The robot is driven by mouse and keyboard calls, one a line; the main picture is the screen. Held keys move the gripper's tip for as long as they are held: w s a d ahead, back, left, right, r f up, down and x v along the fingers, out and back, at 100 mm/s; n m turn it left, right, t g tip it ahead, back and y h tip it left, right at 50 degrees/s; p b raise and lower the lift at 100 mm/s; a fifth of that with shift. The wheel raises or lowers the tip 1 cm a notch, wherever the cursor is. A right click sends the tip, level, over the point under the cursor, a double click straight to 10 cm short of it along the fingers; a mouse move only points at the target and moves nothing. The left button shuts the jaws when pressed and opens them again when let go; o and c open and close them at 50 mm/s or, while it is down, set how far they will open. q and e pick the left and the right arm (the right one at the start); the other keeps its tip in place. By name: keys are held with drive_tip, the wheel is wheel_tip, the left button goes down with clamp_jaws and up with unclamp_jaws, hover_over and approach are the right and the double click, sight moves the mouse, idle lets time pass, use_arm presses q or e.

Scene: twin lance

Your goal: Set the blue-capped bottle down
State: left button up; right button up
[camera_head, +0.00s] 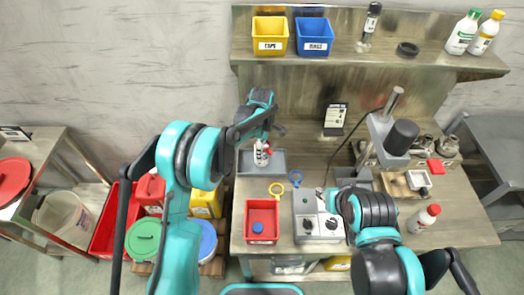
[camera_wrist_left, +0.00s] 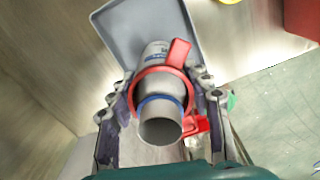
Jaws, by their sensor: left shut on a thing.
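My left gripper (camera_head: 263,141) is shut on a bottle (camera_head: 261,158) at the grey tray (camera_head: 280,165) on the left of the bench. In the left wrist view the bottle (camera_wrist_left: 156,105) stands between the fingers (camera_wrist_left: 163,98), with a grey neck, a blue ring and a red collar with a tab. No blue cap sits on it; its top looks round and bare. The tray (camera_wrist_left: 125,20) shows behind it. Whether its base touches the tray is hidden. My right gripper (camera_head: 325,194) is at a grey box with knobs (camera_head: 306,205); its fingers are too small to read.
A red bin (camera_head: 249,214) holding a blue disc (camera_head: 258,227), a yellow ring (camera_head: 277,189) and a blue ring (camera_head: 296,176) lie nearby. A stand (camera_head: 382,135) rises right of centre. A red-capped bottle (camera_head: 422,218) is at right. A shelf (camera_head: 345,50) hangs behind.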

use_arm(q)
drive_tip(key=shift+f, duration=0.25)
drive_tip(key=o, duration=1.4)
drive_tip(key=shift+f, duration=0.15)
